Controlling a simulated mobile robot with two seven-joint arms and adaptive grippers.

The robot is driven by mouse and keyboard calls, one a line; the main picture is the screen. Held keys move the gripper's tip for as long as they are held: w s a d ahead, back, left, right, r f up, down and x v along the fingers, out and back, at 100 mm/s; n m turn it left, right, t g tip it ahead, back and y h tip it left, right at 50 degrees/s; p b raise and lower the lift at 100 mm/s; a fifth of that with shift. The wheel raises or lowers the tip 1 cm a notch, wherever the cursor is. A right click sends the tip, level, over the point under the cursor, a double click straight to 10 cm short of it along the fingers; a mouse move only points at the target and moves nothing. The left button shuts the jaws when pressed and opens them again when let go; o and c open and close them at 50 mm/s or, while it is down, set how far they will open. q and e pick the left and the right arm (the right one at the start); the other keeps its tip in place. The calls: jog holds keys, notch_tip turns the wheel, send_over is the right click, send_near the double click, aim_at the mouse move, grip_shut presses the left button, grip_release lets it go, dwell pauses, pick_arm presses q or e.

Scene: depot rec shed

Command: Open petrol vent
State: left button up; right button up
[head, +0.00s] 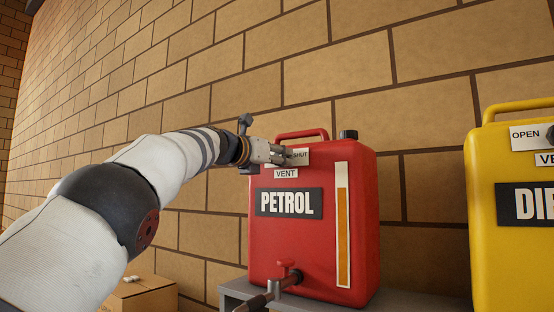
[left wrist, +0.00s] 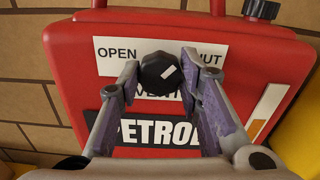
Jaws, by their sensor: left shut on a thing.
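The red petrol can (head: 312,240) stands upright by the brick wall, with a PETROL label (head: 289,203) and a VENT tag (head: 286,173). Its black vent knob (left wrist: 159,74) sits on a white plate (left wrist: 112,56) marked OPEN at left and SHUT at right, partly covered by my finger. The knob's white mark slants toward the upper right, the SHUT side. My left gripper (head: 283,155) is at the can's upper front, shut on the vent knob, one finger on each side. In the head view the gripper hides the knob.
A yellow diesel can (head: 510,260) with its own vent plate stands at right. The petrol can has a tap (head: 285,278) low in front, a black cap (head: 348,134) and a top handle. It stands on a grey shelf (head: 395,299). A cardboard box (head: 146,296) is lower left.

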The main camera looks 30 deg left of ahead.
pick_arm(q)
jog(key=shift+n, duration=8.6)
jog(key=o, duration=1.2)
jog(key=shift+s, duration=0.1)
jog(key=s, duration=0.4)
jog(key=s+a, duration=0.1)
jog(key=s, duration=0.6)
jog(key=shift+s+a, duration=0.35)
